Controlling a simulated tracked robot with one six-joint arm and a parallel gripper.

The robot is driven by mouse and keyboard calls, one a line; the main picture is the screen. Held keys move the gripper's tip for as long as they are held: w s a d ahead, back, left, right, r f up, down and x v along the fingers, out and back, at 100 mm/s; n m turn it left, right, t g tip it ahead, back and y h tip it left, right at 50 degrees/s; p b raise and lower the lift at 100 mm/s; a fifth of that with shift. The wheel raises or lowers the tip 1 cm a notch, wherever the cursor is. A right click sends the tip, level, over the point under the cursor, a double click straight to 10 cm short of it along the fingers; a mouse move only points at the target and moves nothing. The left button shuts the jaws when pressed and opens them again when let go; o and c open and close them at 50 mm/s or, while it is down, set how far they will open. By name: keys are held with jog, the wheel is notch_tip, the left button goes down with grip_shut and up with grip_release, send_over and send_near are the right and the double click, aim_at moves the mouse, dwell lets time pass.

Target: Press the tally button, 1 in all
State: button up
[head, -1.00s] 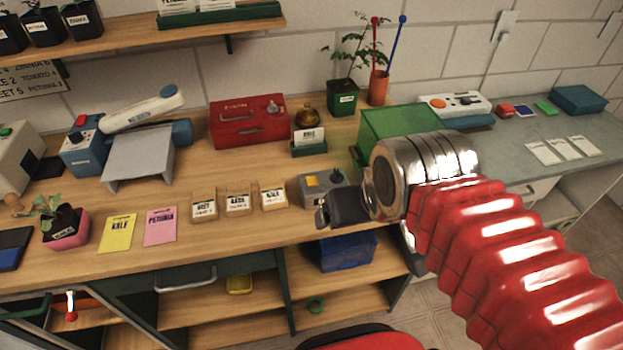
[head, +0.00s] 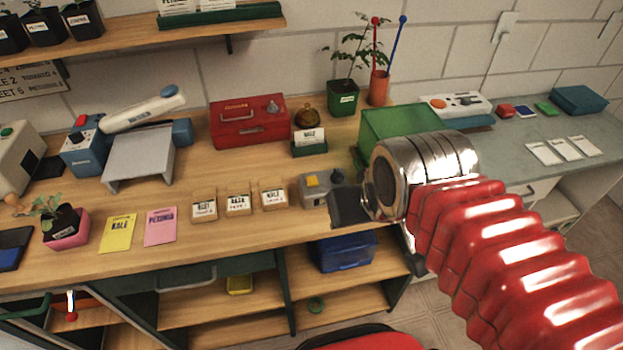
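Seed packets (head: 238,200) stand left of the box. A red case (head: 248,122), a card holder (head: 310,148) and a green bin (head: 395,128) stand behind. A blue device (head: 82,152) with a red button is at the left. An open shelf with a blue crate (head: 345,252) lies below.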

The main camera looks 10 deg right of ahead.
grip_shut()
dwell(0.6)
